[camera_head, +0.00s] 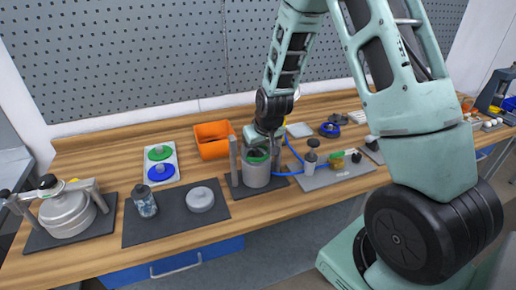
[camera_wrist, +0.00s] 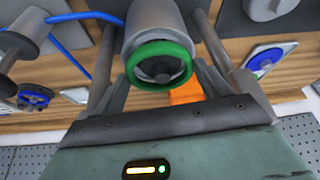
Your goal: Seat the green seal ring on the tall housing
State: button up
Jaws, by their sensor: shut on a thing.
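The green seal ring (camera_wrist: 136,74) is between the fingers of my gripper (camera_wrist: 162,76) in the wrist view. The ring lies across the mouth of the tall housing (camera_wrist: 152,38), a grey cylinder with a dark inside. In the head view the ring (camera_head: 258,156) shows as a green band at the top of the tall housing (camera_head: 257,175), with my gripper (camera_head: 263,148) right above and around it. The ring looks roughly level and centred. I cannot tell whether it touches the rim all round or sits slightly above it.
Grey posts (camera_head: 233,160) stand close beside the housing. An orange bin (camera_head: 213,139) is behind it to the left. A white board (camera_head: 161,164) carries green and blue round pieces. A blue hose (camera_head: 292,150) runs close on the right.

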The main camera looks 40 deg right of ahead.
jog(key=shift+f, duration=0.2)
jog(key=shift+f+b, duration=0.35)
jog(key=shift+b, duration=0.15)
jog(key=shift+f, duration=0.15)
dwell(0.8)
jog(key=o, duration=1)
jog(key=shift+o, duration=0.2)
jog(key=shift+w+d, duration=0.1)
jog(key=shift+r, duration=0.45)
jog(key=b+v, duration=0.3)
jog(key=v, duration=1.3)
jog(key=shift+s+r, duration=0.2)
jog(key=shift+s, duration=0.2)
